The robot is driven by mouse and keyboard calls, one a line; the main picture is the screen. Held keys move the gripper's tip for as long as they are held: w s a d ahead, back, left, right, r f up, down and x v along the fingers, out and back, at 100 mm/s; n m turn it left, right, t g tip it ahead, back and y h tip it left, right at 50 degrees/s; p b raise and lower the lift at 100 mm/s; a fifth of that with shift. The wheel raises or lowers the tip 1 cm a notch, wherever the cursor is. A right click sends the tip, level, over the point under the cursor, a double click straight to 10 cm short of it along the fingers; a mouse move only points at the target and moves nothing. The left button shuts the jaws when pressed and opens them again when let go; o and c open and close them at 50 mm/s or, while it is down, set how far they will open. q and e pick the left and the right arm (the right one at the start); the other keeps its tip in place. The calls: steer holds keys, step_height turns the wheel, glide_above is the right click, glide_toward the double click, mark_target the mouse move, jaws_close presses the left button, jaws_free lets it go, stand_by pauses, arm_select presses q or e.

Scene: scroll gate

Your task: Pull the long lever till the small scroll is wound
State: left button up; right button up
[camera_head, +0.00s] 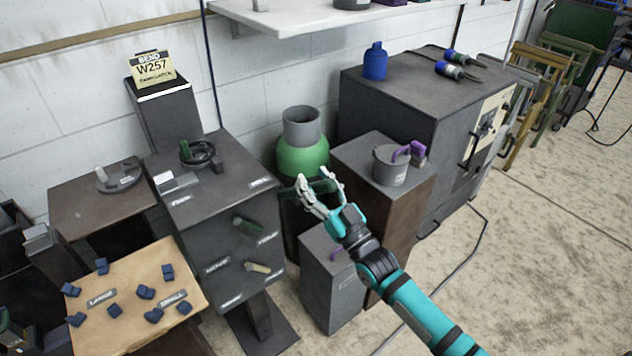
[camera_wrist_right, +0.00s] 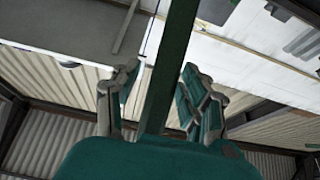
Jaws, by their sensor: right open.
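My right gripper (camera_head: 317,184) reaches in from the lower right in the head view, fingers apart, in front of the green vessel. A dark green bar (camera_head: 322,187) shows between its fingers; it also runs upright between the open fingers in the right wrist view (camera_wrist_right: 172,70). I cannot tell whether the fingers touch it or whether it is the long lever. I cannot make out the small scroll. My left gripper is not in view.
A green vessel with a grey neck (camera_head: 302,155) stands by the wall. A grey pot (camera_head: 390,167) stands on a brown-sided block at its right. A tan board (camera_head: 140,325) labelled LARGE and SMALL holds several blue pieces. The floor at right is mostly clear, with a cable across it.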

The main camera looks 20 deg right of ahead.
jaws_close()
stand_by(0.4)
